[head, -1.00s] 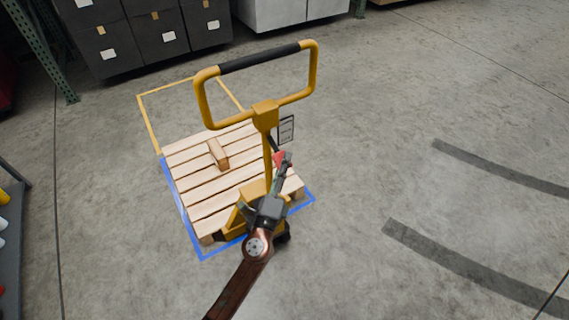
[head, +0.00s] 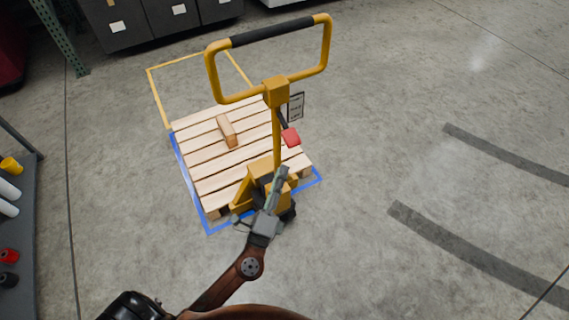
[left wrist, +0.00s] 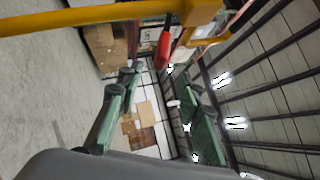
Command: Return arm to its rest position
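My left gripper (head: 267,195) is in front of the yellow pallet jack (head: 276,93), over its lower body in the head view. In the left wrist view its two green fingers (left wrist: 158,100) stand wide apart with nothing between them. The jack's red lever (head: 291,137) is above and right of the gripper in the head view and shows beyond the fingers in the left wrist view (left wrist: 163,50). My left arm comes up from the bottom of the head view. My right gripper is not in view.
A wooden pallet (head: 200,165) lies inside blue and yellow floor tape, with a wooden block (head: 227,131) on it. A shelf (head: 22,235) with small items stands at the left. Dark bins (head: 160,20) are at the back. The floor on the right is clear.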

